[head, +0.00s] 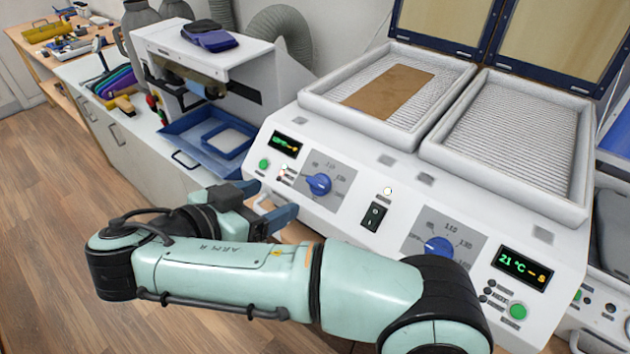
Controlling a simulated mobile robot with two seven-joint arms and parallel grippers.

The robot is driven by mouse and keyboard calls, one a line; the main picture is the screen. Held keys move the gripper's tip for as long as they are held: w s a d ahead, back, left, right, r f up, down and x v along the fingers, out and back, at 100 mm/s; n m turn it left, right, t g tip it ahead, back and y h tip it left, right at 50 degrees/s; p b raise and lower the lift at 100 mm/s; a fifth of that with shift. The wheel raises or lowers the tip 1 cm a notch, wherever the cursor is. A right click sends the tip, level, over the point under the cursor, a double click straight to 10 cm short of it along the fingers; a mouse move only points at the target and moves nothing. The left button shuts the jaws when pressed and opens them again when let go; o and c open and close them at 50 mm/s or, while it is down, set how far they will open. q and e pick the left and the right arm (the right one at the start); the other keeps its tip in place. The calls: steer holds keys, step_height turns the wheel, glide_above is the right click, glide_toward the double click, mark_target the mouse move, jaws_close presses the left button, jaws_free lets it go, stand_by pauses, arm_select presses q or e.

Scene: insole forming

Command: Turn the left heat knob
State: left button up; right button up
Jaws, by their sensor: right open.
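The left heat knob (319,184) is a blue round knob on a grey scale plate on the white machine's sloped front panel. My right gripper (268,201) is left of and a little below this knob in the picture, in front of the panel. Its dark fingers are open and apart from the knob, with nothing seen between them. My right arm crosses the lower middle of the picture. My left gripper is not in view.
A second blue knob (438,247) sits right, close above my arm in the picture. A black switch (373,216) lies between the knobs. Left of the left knob are a display (286,144) and green button (264,164). A brown sheet (390,91) lies in the left bed.

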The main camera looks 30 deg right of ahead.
steer(key=b, duration=0.3)
glide_toward(316, 181)
steer(key=d, duration=0.1)
steer(key=x, duration=0.7)
steer(key=shift+w+d+f, duration=0.25)
steer(key=shift+f, duration=0.05)
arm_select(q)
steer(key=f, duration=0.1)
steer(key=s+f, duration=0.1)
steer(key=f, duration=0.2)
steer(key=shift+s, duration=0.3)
arm_select(e)
steer(key=c, duration=1.1)
steer(key=shift+o, duration=0.2)
